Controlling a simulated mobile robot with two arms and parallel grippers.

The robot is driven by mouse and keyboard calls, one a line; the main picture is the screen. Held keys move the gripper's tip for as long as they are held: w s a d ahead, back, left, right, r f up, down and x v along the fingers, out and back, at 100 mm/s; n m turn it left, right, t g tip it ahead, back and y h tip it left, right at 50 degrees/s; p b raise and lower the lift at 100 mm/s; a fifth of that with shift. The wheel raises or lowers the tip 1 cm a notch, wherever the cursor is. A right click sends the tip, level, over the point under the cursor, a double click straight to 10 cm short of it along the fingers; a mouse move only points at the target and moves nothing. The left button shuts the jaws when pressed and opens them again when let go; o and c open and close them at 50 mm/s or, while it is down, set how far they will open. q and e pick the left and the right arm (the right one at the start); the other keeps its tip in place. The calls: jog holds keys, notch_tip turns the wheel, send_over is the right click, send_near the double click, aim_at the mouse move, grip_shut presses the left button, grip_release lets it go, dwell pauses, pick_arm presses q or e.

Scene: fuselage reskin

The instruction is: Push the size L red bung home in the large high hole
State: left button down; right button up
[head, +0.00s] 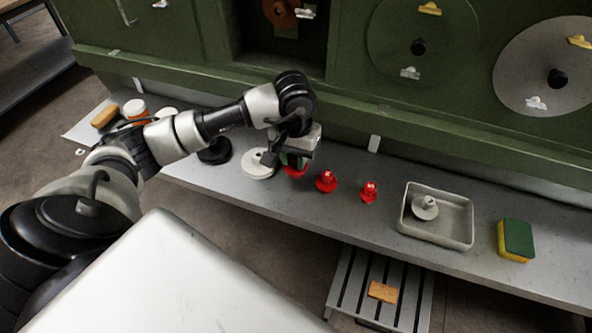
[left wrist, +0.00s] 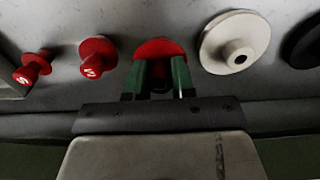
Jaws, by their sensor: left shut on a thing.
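A red bung (head: 295,171) is between the fingers of my left gripper (head: 289,160), low over the grey shelf; its letter is hidden. The left wrist view shows the same bung's wide red rim (left wrist: 158,47) beyond the shut green-padded fingers (left wrist: 160,78). I cannot tell whether it still touches the shelf. Two smaller red bungs, a middle one (head: 326,181) and a smaller one (head: 369,192), stand to its right in the head view. The green panel (head: 345,65) stands behind; I cannot tell which hole is the large high one. My right gripper is not in view.
A white disc (head: 257,163) and a black disc (head: 215,152) lie left of the gripper. A metal tray (head: 437,238) holding a grey knobbed part, and a sponge (head: 516,240), are to the right. Round plates (head: 540,65) with small handles are on the panel.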

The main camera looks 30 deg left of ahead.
pick_arm(q)
jog(key=shift+r, duration=0.45)
jog(key=shift+r+p, duration=0.45)
jog(key=shift+r, duration=0.95)
